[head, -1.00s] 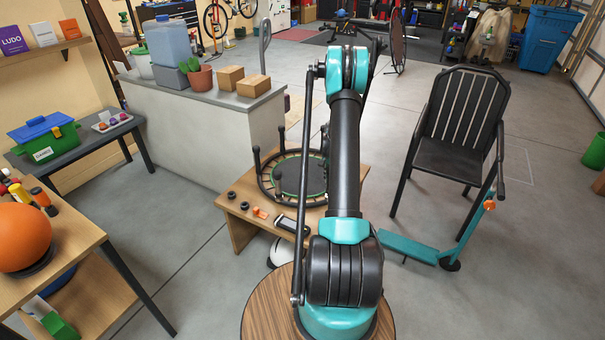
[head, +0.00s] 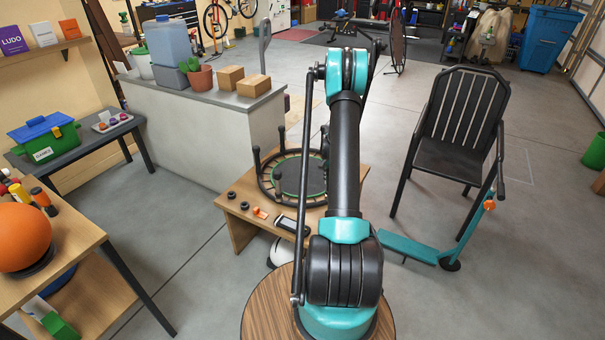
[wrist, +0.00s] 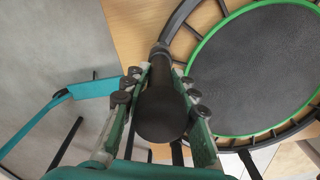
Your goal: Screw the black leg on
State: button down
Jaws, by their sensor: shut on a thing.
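The round trampoline (head: 264,186) lies on a low wooden table (head: 240,228), with a black mat and green edging. Several black legs stand up from its rim, one at the left (head: 256,160). In the wrist view, my gripper (wrist: 162,76) is shut on a black leg (wrist: 163,112), with a finger on each side of it. The leg's far end meets the trampoline's black rim (wrist: 178,22); I cannot tell whether it is threaded in. In the head view, my arm hides the gripper and the held leg.
Small black pieces (head: 244,206) and an orange piece (head: 260,212) lie on the table's front left. A teal scooter (head: 408,247) and a black chair (head: 455,155) stand at the right. A grey-topped counter (head: 200,130) stands behind left. Floor between counter and left workbench is clear.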

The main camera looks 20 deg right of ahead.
jog(key=shift+f, duration=0.35)
jog(key=c, duration=0.7)
grip_release()
jog(key=shift+o, duration=0.5)
jog(key=o, duration=0.3)
jog(key=o, duration=0.3)
